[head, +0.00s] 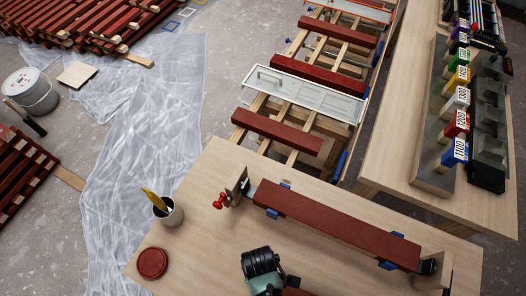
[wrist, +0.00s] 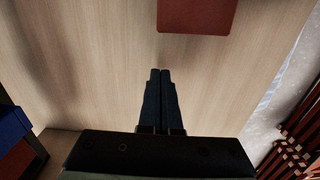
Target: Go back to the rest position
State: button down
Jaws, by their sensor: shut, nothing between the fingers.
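My gripper (wrist: 160,75) shows in the wrist view, with its two dark fingers pressed together and nothing between them. It hangs over a pale wooden surface (wrist: 95,60). The end of a flat dark-red piece (wrist: 198,15) lies beyond the fingertips, apart from them. There a dark-red batten (head: 335,222) lies across the workbench (head: 205,225) between end holders, on blue supports.
A rack of battens (head: 278,131) stands behind. A side table (head: 395,165) holds numbered coloured blocks. Plastic sheeting (head: 130,150) covers the floor left.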

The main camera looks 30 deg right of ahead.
notch_tip(320, 180, up, 9)
jog(key=shift+s+f, duration=0.15)
jog(key=shift+s, duration=0.1)
